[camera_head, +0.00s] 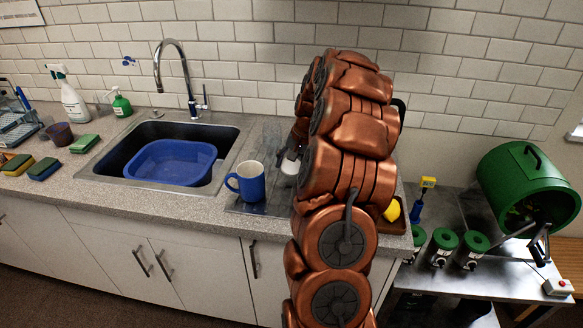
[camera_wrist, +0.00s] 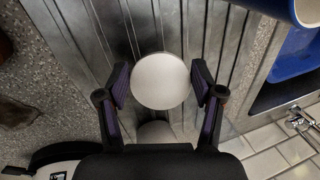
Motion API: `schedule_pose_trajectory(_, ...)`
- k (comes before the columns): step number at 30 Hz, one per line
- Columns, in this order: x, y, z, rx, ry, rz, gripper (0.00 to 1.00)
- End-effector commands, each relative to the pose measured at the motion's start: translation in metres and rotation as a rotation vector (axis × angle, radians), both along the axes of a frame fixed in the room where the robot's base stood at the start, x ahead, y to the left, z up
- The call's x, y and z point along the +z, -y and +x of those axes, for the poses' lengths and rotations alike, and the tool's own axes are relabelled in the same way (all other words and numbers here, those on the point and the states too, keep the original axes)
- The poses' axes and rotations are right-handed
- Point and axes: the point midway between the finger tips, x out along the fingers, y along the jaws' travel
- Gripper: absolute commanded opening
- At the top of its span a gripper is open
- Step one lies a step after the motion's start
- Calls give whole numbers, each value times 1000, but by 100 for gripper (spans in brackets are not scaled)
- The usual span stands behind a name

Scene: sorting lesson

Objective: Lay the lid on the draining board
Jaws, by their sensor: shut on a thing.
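My gripper (camera_wrist: 161,84) is shut on a round pale lid (camera_wrist: 160,76), one finger at each side of it. The lid is over the grooved metal draining board (camera_wrist: 95,35); a dim round patch shows on the board below it. I cannot tell how large the gap is. In the head view the lid (camera_head: 290,164) is a small white shape just right of the blue mug, and the board (camera_head: 273,208) runs beneath. My arm hides the board's right part and most of my gripper (camera_head: 298,146).
A blue and white mug (camera_head: 249,182) stands on the board, close left of the lid. Left of it is the sink with a blue basin (camera_head: 170,163) and tall tap (camera_head: 187,75). A green drum (camera_head: 528,185) stands far right. The tiled wall is behind.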

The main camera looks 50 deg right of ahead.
Motion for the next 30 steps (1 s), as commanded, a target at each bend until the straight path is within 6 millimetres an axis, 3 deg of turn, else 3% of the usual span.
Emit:
schedule_pose_trajectory(4, -15, 0, -1, 0, -1, 2, 39)
schedule_pose_trajectory(16, -21, 0, 0, -1, 0, -1, 39)
schedule_pose_trajectory(17, -21, 0, 0, -1, 0, -1, 69)
schedule_pose_trajectory(18, -20, 0, 0, -1, 0, -1, 73)
schedule_pose_trajectory(24, -20, 0, 0, 0, 0, -1, 92)
schedule_pose_trajectory(30, -20, 0, 0, 0, 0, -1, 92)
